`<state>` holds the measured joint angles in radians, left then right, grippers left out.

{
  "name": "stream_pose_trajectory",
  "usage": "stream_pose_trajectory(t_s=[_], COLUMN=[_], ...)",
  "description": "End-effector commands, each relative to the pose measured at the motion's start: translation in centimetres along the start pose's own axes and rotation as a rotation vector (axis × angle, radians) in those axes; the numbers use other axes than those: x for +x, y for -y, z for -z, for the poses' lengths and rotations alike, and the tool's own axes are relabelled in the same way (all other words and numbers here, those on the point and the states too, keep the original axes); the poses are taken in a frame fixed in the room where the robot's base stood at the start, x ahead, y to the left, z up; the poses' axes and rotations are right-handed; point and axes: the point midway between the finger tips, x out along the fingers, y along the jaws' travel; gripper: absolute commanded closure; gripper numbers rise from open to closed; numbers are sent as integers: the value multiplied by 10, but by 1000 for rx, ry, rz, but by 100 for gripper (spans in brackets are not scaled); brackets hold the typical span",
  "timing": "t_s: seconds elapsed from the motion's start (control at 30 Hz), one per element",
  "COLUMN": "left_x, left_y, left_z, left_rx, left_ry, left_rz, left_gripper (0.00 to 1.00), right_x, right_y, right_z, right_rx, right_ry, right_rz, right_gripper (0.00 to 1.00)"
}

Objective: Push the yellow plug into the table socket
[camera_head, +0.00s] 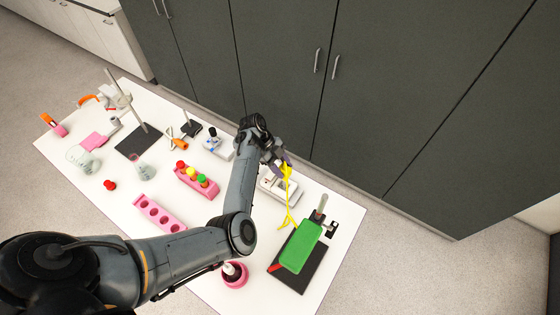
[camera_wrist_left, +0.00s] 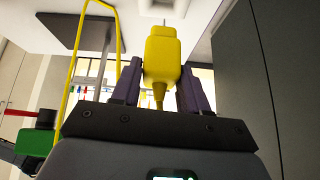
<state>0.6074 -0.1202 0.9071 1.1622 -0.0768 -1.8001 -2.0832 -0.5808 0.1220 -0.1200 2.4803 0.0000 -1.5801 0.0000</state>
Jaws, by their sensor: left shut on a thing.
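My left gripper (camera_head: 281,162) is shut on the yellow plug (camera_head: 286,170) above the back right part of the table. In the left wrist view the plug (camera_wrist_left: 162,52) sits between the purple fingers, its far end pointing away from the gripper. A yellow cable (camera_head: 291,214) runs from the plug down towards the green device; it also loops at the left of the wrist view (camera_wrist_left: 70,75). A small black-and-white block (camera_head: 332,228) by the table's right edge may be the socket, but I cannot tell. The plug is apart from it. My right gripper is not in view.
The green device (camera_head: 300,247) stands on a dark mat (camera_head: 316,275). A white instrument (camera_head: 274,191) lies below my gripper, partly hidden. A pink tube rack (camera_head: 194,187), flasks and stands fill the left. Dark cabinets (camera_head: 350,90) stand close behind the table.

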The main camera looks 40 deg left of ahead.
Motion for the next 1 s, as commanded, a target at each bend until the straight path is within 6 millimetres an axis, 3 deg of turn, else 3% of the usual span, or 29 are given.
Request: stream_pose_trajectory(t_s=[0.63,1.0], left_x=[38,32], left_y=[-2,-2], left_z=[-25,-21], left_rx=[2,-3], left_ry=[1,-2], left_rz=[-1,-6], left_gripper=[100,100], right_x=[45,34], right_y=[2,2], right_z=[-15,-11], right_rx=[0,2], right_ry=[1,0], right_rz=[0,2], right_gripper=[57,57])
